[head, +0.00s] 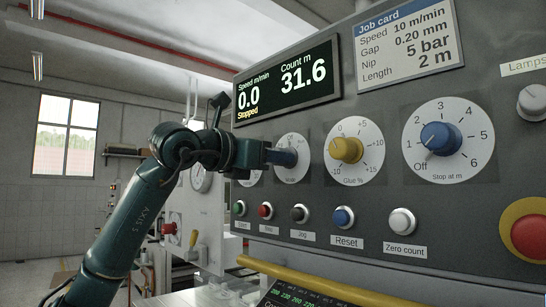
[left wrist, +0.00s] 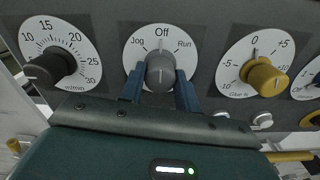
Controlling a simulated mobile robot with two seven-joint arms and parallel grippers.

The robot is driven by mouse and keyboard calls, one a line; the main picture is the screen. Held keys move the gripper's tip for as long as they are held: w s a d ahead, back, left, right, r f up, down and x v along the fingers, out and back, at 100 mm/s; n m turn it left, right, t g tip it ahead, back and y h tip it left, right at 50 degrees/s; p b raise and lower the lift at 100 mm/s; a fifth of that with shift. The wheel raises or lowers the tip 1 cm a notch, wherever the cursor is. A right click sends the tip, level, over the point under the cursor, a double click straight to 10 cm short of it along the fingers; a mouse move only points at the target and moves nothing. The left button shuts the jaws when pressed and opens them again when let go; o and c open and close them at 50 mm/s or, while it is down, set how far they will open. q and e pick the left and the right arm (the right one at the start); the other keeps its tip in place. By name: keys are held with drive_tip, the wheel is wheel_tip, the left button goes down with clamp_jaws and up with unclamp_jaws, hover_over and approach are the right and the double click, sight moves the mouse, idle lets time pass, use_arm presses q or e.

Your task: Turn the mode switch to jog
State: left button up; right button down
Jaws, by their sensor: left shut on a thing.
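The mode switch (left wrist: 160,70) is a grey knob on a white round dial marked Jog on the left, Off at the top and Run on the right. Its pointer appears to stand at Off. My left gripper (left wrist: 160,92) is shut on the knob, with one blue finger on each side of it. In the head view, my left gripper (head: 284,157) reaches the panel from the left and hides the knob; part of the switch's dial (head: 292,174) shows around it. My right gripper is not in view.
A black speed knob (left wrist: 49,68) sits left of the switch, and a yellow Glue % knob (head: 346,150) sits to its right. Below is a row of push buttons, including the black Jog button (head: 299,214). The display (head: 288,84) reads 0.0, Stopped. A yellow rail (head: 320,284) runs below.

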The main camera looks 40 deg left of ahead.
use_arm(q)
drive_tip(key=n, duration=0.8)
drive_tip(key=shift+n, duration=0.3)
idle(0.4)
drive_tip(key=o, duration=1)
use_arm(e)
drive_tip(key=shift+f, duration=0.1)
use_arm(q)
drive_tip(key=s, duration=0.4)
drive_tip(key=s+b, duration=0.1)
drive_tip(key=s, duration=0.3)
drive_tip(key=s+a+b, duration=0.1)
drive_tip(key=s, duration=0.4)
drive_tip(key=shift+s, duration=0.1)
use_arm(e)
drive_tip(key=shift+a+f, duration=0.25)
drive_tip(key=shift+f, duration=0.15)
